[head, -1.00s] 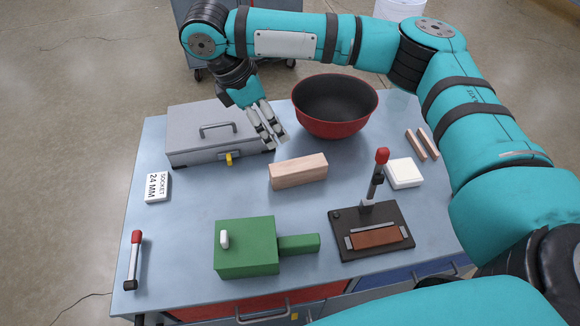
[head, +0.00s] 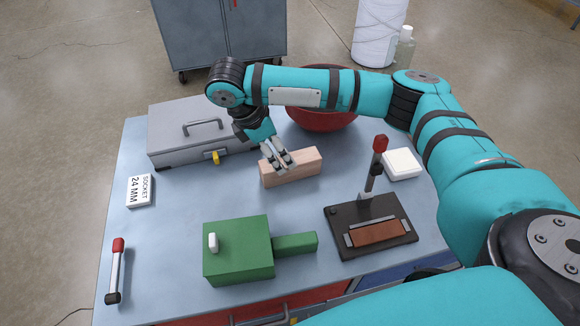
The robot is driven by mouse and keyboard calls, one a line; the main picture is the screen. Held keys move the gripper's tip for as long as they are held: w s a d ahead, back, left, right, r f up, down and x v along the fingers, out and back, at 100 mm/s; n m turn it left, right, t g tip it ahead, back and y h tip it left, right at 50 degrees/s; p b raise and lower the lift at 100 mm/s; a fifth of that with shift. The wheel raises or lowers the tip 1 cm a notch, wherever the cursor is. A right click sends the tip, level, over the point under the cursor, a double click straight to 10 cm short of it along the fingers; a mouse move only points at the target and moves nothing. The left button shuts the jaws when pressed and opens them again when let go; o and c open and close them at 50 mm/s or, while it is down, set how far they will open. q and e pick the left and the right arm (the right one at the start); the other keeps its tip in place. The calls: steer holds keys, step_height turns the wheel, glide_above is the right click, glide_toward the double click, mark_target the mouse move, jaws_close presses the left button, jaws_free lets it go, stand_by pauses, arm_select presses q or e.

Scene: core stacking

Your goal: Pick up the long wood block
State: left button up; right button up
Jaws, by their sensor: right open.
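A long light-wood block (head: 303,167) lies near the middle of the table, behind the green box and in front of the red bowl. My right gripper (head: 281,165) is open, with its fingers pointing down at the left half of the block. The fingers cover part of the block's top and front. I cannot tell whether they touch it or straddle it. My left gripper is not in view.
A grey toolbox (head: 175,133) stands left of the gripper. A red bowl (head: 320,119) is partly hidden behind my arm. A green box (head: 237,248), a black lever tool (head: 372,227), a white box (head: 402,164) and a socket box (head: 139,190) surround the block.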

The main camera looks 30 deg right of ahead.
steer(key=shift+s+d+f, duration=0.1)
steer(key=shift+d+f, duration=0.45)
steer(key=shift+f, duration=0.1)
steer(key=x, duration=0.2)
steer(key=p+x, duration=0.1)
steer(key=x, duration=0.1)
steer(key=shift+w+d+f, duration=0.1)
steer(key=shift+w+d, duration=0.15)
steer(key=shift+d, duration=0.1)
steer(key=shift+a, duration=0.1)
steer(key=c, duration=1.5)
steer(key=shift+o, duration=0.2)
step_height(320, 180, up, 10)
steer(key=shift+f+b, duration=0.1)
steer(key=shift+b, duration=0.25)
